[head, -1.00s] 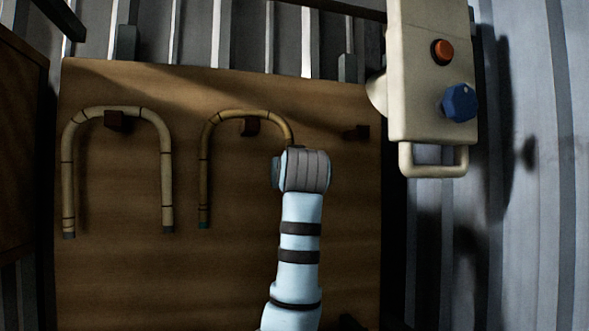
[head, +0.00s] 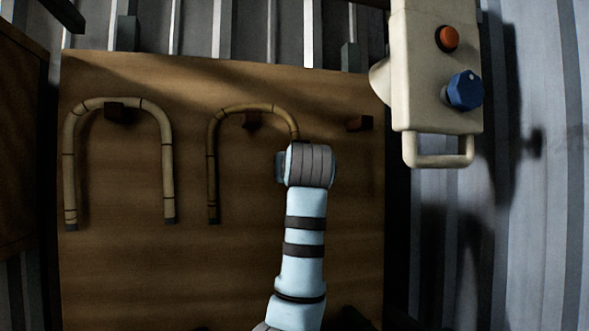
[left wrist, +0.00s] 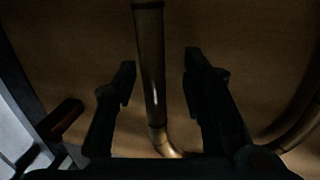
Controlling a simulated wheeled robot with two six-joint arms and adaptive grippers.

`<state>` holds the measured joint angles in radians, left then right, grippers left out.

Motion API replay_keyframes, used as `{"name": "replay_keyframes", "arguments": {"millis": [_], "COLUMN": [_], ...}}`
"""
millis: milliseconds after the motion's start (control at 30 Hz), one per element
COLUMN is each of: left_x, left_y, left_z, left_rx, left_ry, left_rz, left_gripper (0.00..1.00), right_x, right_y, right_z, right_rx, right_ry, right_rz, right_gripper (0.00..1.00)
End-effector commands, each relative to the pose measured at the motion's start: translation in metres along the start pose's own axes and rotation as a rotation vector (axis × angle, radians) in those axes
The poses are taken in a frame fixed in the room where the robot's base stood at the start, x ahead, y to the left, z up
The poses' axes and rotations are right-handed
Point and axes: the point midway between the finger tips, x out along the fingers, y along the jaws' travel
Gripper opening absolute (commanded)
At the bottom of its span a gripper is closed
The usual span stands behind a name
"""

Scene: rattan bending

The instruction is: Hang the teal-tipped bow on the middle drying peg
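The thinner brown bow (head: 212,165) is in the middle of the board in the head view, legs down. Its arch passes just above the middle peg (head: 252,121); I cannot tell if it rests on it. Its left tip looks dark, and its right leg is hidden behind my left arm. My left gripper (head: 305,150) hides its fingers in the head view. In the left wrist view the left gripper (left wrist: 160,75) is open, its fingers on either side of the bow's leg (left wrist: 150,60), with gaps visible on both sides. My right gripper is not in view.
A paler bow (head: 166,165) hangs at the left peg (head: 121,112). The right peg (head: 360,123) is bare. A cream control box (head: 430,85) with a red button and blue knob stands right of the board (head: 130,285). The lower board is clear.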

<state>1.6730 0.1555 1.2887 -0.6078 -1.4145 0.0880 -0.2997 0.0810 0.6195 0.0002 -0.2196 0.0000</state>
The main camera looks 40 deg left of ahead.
Motion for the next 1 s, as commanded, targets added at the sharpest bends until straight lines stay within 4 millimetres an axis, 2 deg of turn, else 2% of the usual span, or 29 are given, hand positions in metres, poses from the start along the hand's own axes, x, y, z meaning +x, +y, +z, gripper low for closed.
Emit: {"name": "replay_keyframes", "arguments": {"millis": [167, 400, 533, 633, 1000], "left_x": [-0.019, -0.085, -0.110, -0.118, -0.124], "left_y": [0.001, 0.002, 0.001, 0.001, 0.002], "left_z": [-0.001, -0.001, 0.000, 0.000, 0.001], "left_rx": [0.000, -0.003, -0.001, -0.001, 0.000], "left_ry": [0.004, 0.004, 0.002, 0.001, 0.001], "left_rz": [0.001, 0.005, 0.003, 0.001, 0.001], "left_gripper": [0.39, 0.39, 0.39, 0.39, 0.39], "right_x": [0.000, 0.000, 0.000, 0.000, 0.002], "right_y": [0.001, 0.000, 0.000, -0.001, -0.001], "right_z": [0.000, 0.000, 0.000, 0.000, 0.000], "right_rx": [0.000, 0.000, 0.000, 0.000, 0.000], "right_ry": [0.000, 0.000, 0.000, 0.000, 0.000], "right_rz": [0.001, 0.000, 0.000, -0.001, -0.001], "right_gripper": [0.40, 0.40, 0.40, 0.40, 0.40]}}
